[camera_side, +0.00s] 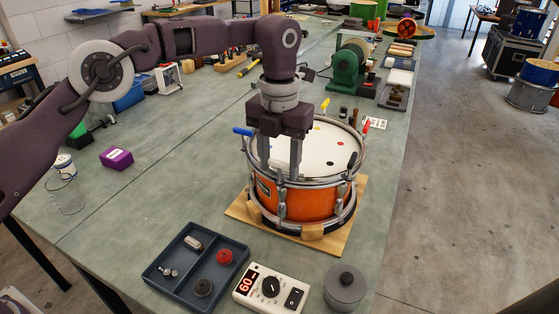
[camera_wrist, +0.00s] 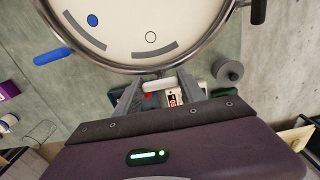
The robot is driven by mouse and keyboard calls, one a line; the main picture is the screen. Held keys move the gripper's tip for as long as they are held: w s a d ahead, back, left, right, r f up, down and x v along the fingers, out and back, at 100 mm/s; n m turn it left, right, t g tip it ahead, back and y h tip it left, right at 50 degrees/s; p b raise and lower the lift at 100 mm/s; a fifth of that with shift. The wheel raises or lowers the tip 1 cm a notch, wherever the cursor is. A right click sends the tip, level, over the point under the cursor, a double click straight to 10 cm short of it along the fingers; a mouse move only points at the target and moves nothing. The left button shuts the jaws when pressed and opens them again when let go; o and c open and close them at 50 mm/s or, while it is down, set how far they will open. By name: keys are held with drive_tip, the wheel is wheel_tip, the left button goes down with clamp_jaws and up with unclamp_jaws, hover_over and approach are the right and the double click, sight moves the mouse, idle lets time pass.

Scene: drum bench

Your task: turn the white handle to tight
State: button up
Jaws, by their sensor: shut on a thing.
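An orange snare drum (camera_side: 305,203) with a white head (camera_side: 312,145) stands upright on a wooden board. In the wrist view the white handle (camera_wrist: 158,85) lies at the drum's near rim (camera_wrist: 130,68), between my two fingertips. My gripper (camera_side: 280,172) points straight down at the near rim in the side view and is shut on the white handle; it also shows in the wrist view (camera_wrist: 157,87). In the side view my fingers hide the handle. How tight it is cannot be told.
Blue (camera_side: 243,131), yellow (camera_side: 325,104) and red (camera_side: 366,126) handles stick out around the rim; a black one (camera_wrist: 259,11) shows in the wrist view. A divided tray (camera_side: 196,262), a device reading 60 (camera_side: 270,288) and a grey lidded pot (camera_side: 345,289) stand in front.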

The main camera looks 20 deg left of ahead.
drive_tip(key=o, duration=1.4)
drive_tip(key=shift+c, duration=0.2)
